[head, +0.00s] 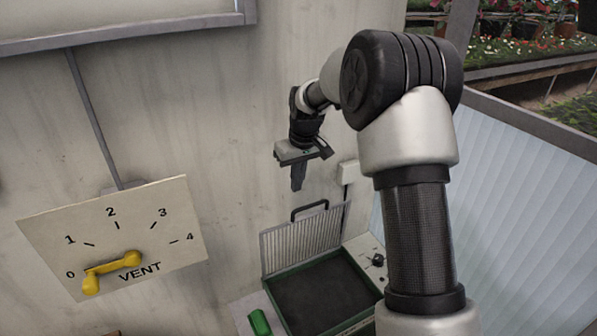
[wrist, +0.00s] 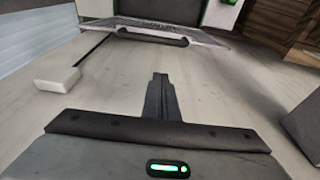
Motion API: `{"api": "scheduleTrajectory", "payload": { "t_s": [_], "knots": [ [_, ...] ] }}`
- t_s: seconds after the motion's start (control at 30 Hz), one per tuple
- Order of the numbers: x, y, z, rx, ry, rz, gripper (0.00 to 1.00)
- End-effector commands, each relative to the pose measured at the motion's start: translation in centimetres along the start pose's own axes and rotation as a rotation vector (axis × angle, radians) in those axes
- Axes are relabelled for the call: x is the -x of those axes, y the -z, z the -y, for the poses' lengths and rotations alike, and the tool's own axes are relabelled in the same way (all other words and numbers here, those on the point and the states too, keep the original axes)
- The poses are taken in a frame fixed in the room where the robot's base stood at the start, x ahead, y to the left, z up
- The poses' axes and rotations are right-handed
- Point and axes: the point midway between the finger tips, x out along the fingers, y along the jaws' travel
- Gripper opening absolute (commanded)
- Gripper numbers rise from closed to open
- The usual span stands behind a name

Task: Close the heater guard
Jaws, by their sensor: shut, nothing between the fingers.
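The heater guard (head: 302,238) is a pale ribbed panel with a dark handle (head: 309,208) on its top edge. It stands raised at the back of the heater, a green-rimmed box (head: 361,320) with a dark bed. The guard also shows at the top of the wrist view (wrist: 200,36), with its dark handle (wrist: 152,37) nearest the camera. My gripper (head: 297,187) is shut and empty. It hangs above the guard near the wall and is apart from the handle. In the wrist view my gripper (wrist: 160,80) points towards the handle, with a gap between.
A VENT dial plate (head: 150,215) with a yellow lever (head: 112,263) is on the wall at left. A white wall box (head: 348,172) sits right of my gripper, also in the wrist view (wrist: 57,79). A green object (head: 259,322) lies left of the heater.

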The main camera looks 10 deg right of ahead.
Motion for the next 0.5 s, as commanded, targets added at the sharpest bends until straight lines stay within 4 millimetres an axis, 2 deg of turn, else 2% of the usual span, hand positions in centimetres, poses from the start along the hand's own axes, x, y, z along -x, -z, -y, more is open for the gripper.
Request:
{"api": "scheduleTrajectory", "payload": {
  "t_s": [0.1,0.2,0.23,0.33,0.5],
  "knots": [
    [-2.7,-0.1,0.1,0.0,0.001,0.004,0.0],
    [-4.2,-0.2,0.0,-0.001,0.0,0.002,0.0],
    [-3.5,-0.8,-0.1,-0.002,-0.002,-0.002,0.0],
    [-3.0,-2.3,-0.1,-0.003,-0.002,-0.001,0.0],
    [-2.7,-3.5,0.0,-0.002,-0.001,-0.001,0.0]
  ]
}}
